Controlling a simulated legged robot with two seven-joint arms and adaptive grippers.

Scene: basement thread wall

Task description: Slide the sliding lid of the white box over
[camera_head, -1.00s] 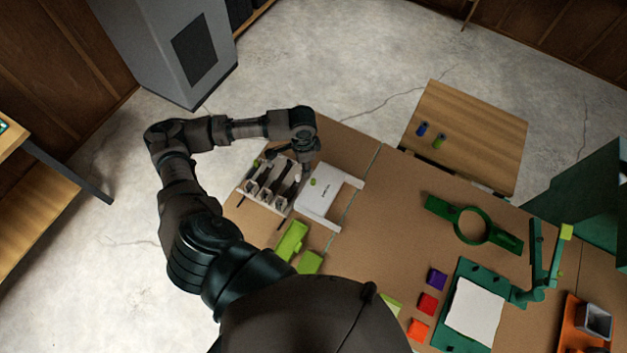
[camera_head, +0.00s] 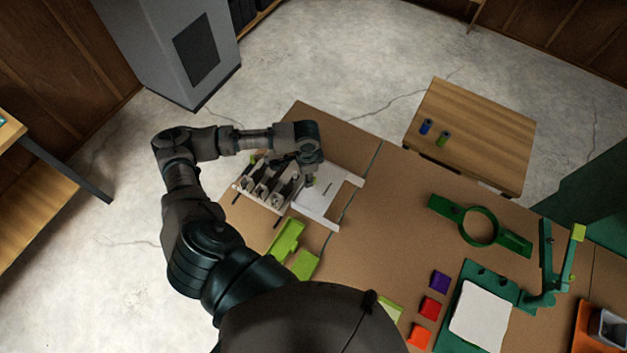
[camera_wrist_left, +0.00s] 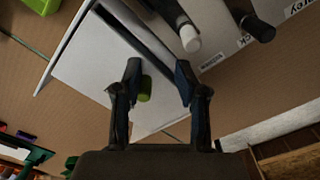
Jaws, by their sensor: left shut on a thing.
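The white box (camera_head: 244,189) stands on the brown table's left part, with long open compartments holding black and white spools. Its flat white sliding lid (camera_head: 318,206) extends out to the right of the compartments. The lid, with a small green knob, also shows in the left wrist view (camera_wrist_left: 85,62). My right gripper is not in view.
Green trays (camera_head: 287,238) lie in front of the box. Purple, red and orange blocks (camera_head: 430,307), a green ring holder (camera_head: 480,226) and a green stand (camera_head: 548,265) are to the right. A small wooden table (camera_head: 480,125) stands behind. The table's middle is clear.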

